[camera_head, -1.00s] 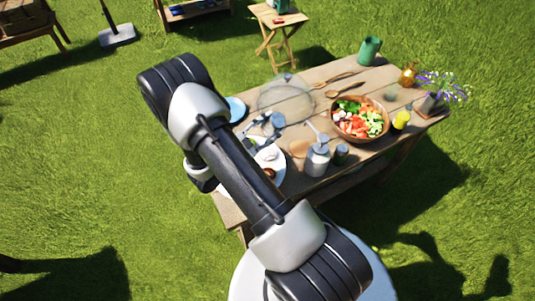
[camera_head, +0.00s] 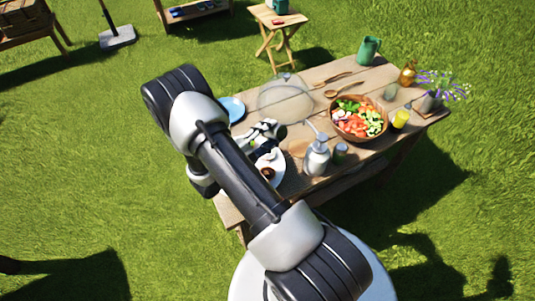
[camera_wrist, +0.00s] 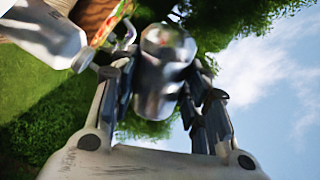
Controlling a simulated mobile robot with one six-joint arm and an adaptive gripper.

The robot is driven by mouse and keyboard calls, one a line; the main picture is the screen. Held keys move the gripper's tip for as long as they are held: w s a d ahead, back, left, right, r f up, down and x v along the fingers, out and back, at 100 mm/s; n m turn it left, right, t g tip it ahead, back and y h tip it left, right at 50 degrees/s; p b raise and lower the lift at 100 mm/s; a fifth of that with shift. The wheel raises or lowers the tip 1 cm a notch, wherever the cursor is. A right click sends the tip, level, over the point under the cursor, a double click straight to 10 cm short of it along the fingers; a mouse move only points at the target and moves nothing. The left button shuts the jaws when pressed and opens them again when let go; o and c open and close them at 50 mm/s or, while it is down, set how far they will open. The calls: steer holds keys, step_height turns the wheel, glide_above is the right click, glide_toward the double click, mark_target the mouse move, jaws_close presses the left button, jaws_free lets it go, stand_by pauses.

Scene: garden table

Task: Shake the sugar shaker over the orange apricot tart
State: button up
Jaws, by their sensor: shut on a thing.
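My gripper (camera_wrist: 165,95) is shut on a shiny silver shaker (camera_wrist: 165,72), which shows blurred between the fingers in the wrist view. The wrist view looks toward trees and sky, so the gripper is strongly tilted. In the head view my gripper (camera_head: 275,130) is above the near left part of the table, over or just behind a white plate (camera_head: 276,178). A small dark reddish-brown item (camera_head: 268,172) lies on that plate, partly hidden by my arm. I cannot make out an orange apricot tart for certain. No falling sugar shows.
A metal pump bottle (camera_head: 316,158) and a small grey jar (camera_head: 340,151) stand right of the plate. The pump bottle is close in the wrist view (camera_wrist: 50,32).

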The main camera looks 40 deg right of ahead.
steer(key=m, duration=0.3)
steer(key=r+m+b, duration=0.1)
steer(key=m, duration=0.2)
steer(key=shift+m, duration=0.3)
steer(key=m+b, duration=0.1)
steer(key=m, duration=0.3)
steer(key=shift+r+m+b, duration=0.35)
steer(key=shift+m, duration=0.05)
steer(key=m+b, duration=0.1)
steer(key=m, duration=0.2)
steer(key=r+m+b, duration=0.1)
steer(key=m+b, duration=0.1)
steer(key=m, duration=0.1)
steer(key=shift+m, duration=0.3)
steer(key=m+b, duration=0.1)
steer(key=m, duration=0.1)
steer(key=m+b, duration=0.2)
steer(key=shift+r+m, duration=0.65)
steer(key=shift+m, duration=0.15)
